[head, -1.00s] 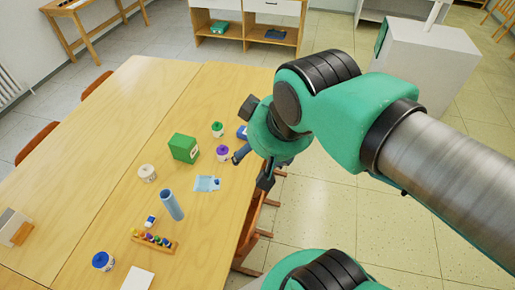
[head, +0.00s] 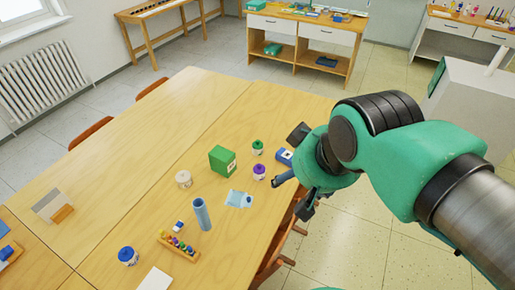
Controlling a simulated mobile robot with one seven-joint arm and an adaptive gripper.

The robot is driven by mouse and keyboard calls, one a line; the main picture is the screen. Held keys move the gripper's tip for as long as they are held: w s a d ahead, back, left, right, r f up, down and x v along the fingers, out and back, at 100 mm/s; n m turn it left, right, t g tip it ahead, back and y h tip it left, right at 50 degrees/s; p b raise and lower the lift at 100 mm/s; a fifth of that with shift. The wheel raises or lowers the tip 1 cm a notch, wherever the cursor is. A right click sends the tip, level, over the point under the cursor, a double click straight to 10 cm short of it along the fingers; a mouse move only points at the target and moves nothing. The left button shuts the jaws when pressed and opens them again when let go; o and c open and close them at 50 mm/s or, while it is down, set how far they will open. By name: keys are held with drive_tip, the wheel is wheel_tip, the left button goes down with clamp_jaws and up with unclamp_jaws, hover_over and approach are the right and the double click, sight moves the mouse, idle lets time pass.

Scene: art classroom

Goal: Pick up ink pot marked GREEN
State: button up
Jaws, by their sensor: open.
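A small white ink pot with a green lid (head: 258,148) stands upright on the wooden table, right of the green box. Its label is too small to read. A similar pot with a purple lid (head: 259,172) stands just in front of it. A pot with a blue lid (head: 128,256) is at the near left, and a pot with a whitish lid (head: 183,179) stands left of the green box. My gripper (head: 293,197) is open and empty near the table's right edge, to the right of the purple-lidded pot and apart from the green-lidded one.
A green box (head: 222,160), a blue box (head: 285,157), a light blue cloth or sheet (head: 239,199), a blue cylinder (head: 202,214) and a rack of coloured pieces (head: 180,247) are on the table (head: 120,160). The table's far left is clear. Chairs stand along its sides.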

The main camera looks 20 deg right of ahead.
drive_tip(key=shift+o, duration=0.5)
drive_tip(key=w+d+r+g+p, duration=0.1)
drive_tip(key=w+r, duration=0.1)
drive_tip(key=w, duration=0.7)
drive_tip(key=w+d+r+g+p, duration=0.1)
drive_tip(key=w+r+p, duration=0.1)
drive_tip(key=w, duration=0.7)
drive_tip(key=n+g+p, duration=0.1)
drive_tip(key=g+p, duration=0.3)
drive_tip(key=p, duration=0.2)
hover_over(258, 149)
drive_tip(key=w, duration=0.3)
wheel_tip(258, 149, down, 36)
drive_tip(key=shift+s+d+f, duration=0.1)
drive_tip(key=shift+d+f, duration=0.05)
drive_tip(key=shift+d, duration=0.1)
drive_tip(key=shift+f+b, duration=0.3)
drive_tip(key=shift+f, duration=4)
